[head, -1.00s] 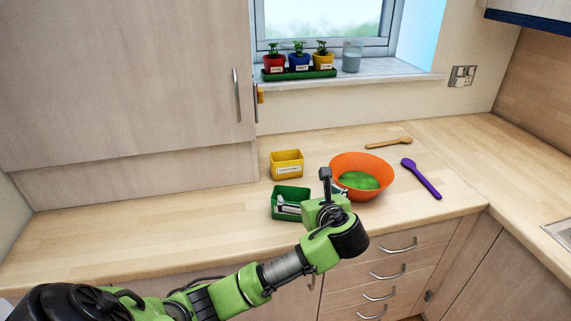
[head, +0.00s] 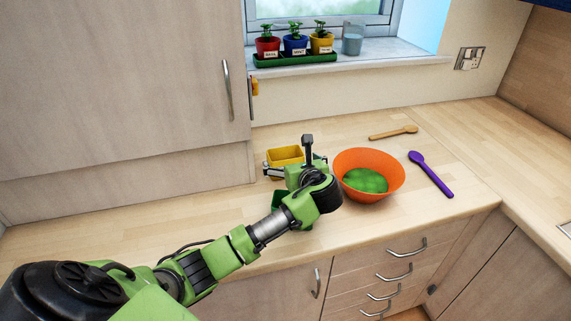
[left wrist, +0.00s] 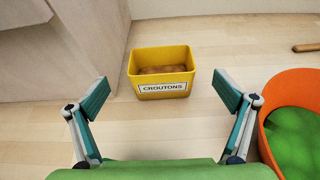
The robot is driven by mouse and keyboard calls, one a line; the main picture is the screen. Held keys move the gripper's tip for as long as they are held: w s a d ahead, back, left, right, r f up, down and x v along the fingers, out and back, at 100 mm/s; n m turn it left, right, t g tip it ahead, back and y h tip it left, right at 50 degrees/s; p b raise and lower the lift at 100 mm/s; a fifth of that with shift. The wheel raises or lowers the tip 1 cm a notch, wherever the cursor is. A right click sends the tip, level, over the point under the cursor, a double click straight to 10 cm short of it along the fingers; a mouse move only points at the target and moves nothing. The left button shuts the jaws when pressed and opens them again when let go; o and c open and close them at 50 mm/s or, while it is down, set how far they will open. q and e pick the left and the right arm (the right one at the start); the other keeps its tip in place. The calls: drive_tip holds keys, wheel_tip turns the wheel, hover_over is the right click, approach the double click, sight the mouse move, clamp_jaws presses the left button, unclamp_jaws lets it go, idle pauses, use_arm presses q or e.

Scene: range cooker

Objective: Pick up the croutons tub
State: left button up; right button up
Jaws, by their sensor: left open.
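The croutons tub (left wrist: 162,72) is a yellow open box with a white label reading CROUTONS and brown contents, standing upright on the worktop. In the head view the yellow tub (head: 285,153) is partly hidden behind my left gripper (head: 290,168). In the left wrist view my left gripper (left wrist: 161,95) is open, with its two fingers apart on either side of and just short of the tub. Nothing is between the fingers' near part. My right gripper is not in view.
An orange bowl (head: 385,164) with green contents stands right of the tub. A green tub (head: 277,200) is mostly hidden under my left arm. A wooden spoon (head: 393,133) and a purple spoon (head: 431,174) lie to the right. A cabinet (head: 120,90) stands at left.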

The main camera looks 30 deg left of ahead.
sight(283, 153)
use_arm(q)
drive_tip(key=shift+x, duration=1.25)
drive_tip(key=shift+w+a+f, duration=0.2)
drive_tip(key=shift+w+a, duration=0.05)
drive_tip(key=shift+a, duration=0.05)
drive_tip(key=p+x, duration=0.1)
drive_tip(key=x, duration=0.3)
drive_tip(key=shift+w+f, duration=0.15)
drive_tip(key=shift+f, duration=0.05)
drive_tip(key=shift+c, duration=1.1)
drive_tip(key=c, duration=1)
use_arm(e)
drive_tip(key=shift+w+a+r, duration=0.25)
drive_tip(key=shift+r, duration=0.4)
